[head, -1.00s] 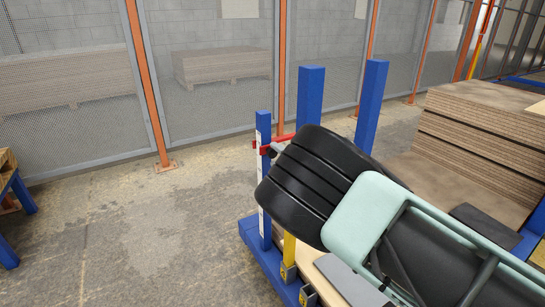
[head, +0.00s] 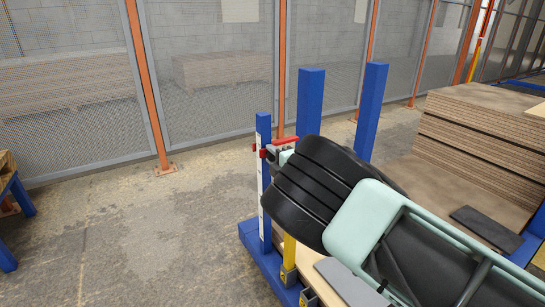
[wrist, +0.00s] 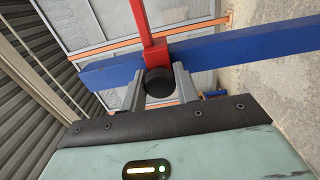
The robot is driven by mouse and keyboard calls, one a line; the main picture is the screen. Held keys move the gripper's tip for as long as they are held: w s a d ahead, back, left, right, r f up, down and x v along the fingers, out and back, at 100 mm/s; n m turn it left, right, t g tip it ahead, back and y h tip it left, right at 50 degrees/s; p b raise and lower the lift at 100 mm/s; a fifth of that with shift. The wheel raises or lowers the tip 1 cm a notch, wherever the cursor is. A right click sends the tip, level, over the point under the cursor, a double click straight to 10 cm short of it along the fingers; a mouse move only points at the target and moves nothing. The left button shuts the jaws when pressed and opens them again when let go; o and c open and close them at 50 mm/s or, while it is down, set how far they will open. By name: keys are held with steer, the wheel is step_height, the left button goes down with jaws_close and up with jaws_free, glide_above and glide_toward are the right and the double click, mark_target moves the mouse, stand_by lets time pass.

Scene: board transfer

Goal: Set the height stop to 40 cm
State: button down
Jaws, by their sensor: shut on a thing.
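The height stop is a red slider (head: 264,152) with a red bar (head: 286,140) pointing right, on a slim blue post (head: 263,128). A white scale strip (head: 261,200) runs down the post below the slider; its marks are too small to read. In the wrist view the red slider (wrist: 155,56) sits around the blue post (wrist: 245,47), with a round black knob (wrist: 159,82) facing me. My gripper (wrist: 159,88) is shut on this knob, one grey finger on each side. In the head view my own wrist hides most of the gripper.
Two thicker blue posts (head: 309,100) (head: 370,110) stand behind the slim post. A blue base (head: 262,262) with yellow and grey parts lies below. Stacked boards (head: 480,145) are at the right. Mesh fencing (head: 215,80) is behind.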

mark_target(266, 162)
step_height(266, 162, down, 4)
steer(key=shift+f+b, duration=0.2)
steer(key=shift+b, duration=0.7)
steer(key=shift+r, duration=0.15)
steer(key=c, duration=1.1)
jaws_free()
steer(key=p+v, duration=0.3)
steer(key=v, duration=1.4)
steer(key=shift+p, duration=0.3)
steer(key=shift+s+d, duration=0.15)
